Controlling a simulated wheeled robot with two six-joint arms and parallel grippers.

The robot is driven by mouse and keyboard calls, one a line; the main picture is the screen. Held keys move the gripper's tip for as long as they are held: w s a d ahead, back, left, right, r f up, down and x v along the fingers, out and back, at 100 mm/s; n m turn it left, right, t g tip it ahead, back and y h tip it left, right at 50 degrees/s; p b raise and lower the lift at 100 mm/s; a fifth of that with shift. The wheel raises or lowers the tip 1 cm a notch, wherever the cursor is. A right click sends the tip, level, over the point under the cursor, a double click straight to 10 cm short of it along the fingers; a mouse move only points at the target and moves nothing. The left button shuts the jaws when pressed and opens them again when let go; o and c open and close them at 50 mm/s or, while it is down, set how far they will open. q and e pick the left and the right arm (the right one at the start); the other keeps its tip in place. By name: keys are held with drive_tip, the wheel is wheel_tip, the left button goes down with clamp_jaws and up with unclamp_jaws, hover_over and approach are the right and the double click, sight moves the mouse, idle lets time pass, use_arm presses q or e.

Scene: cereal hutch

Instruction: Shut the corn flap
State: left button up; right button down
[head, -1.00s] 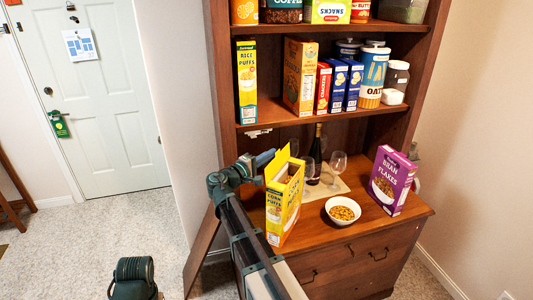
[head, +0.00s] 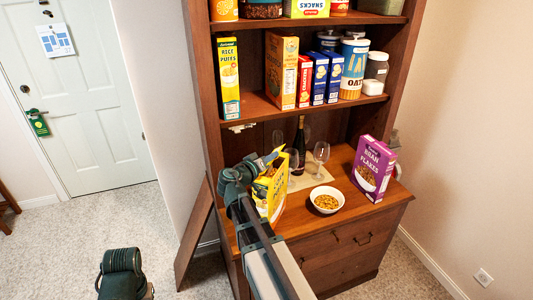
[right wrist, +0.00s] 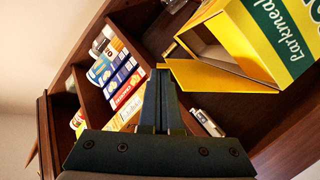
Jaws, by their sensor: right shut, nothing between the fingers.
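The yellow corn flakes box (head: 268,196) stands upright on the hutch counter, partly hidden behind my right arm. In the right wrist view its top is open (right wrist: 199,42), and the yellow corn flap (right wrist: 218,76) sticks out from the rim toward my fingers. My right gripper (head: 274,157) is at the box's top; its closed, empty fingertips (right wrist: 163,72) are right by the flap's free edge. I cannot tell whether they touch it. My left gripper is out of view.
A bowl of cereal (head: 326,200), a purple bran flakes box (head: 374,169), a dark bottle (head: 299,140) and wine glasses (head: 320,153) stand right of the corn box. Above is a shelf (head: 262,106) with boxes and jars.

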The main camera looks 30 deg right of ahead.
drive_tip(key=shift+s+d+f+m+t+y+b, duration=0.35)
drive_tip(key=shift+s+f+m, duration=0.4)
drive_tip(key=shift+m, duration=0.35)
drive_tip(key=m, duration=0.1)
drive_tip(key=f+m+b, duration=0.1)
drive_tip(key=s+f, duration=0.1)
drive_tip(key=shift+d+f+m+t+y+b, duration=0.1)
drive_tip(key=shift+d+m+t+y+b, duration=0.25)
drive_tip(key=shift+d+m+b, duration=0.05)
drive_tip(key=shift+f, duration=0.15)
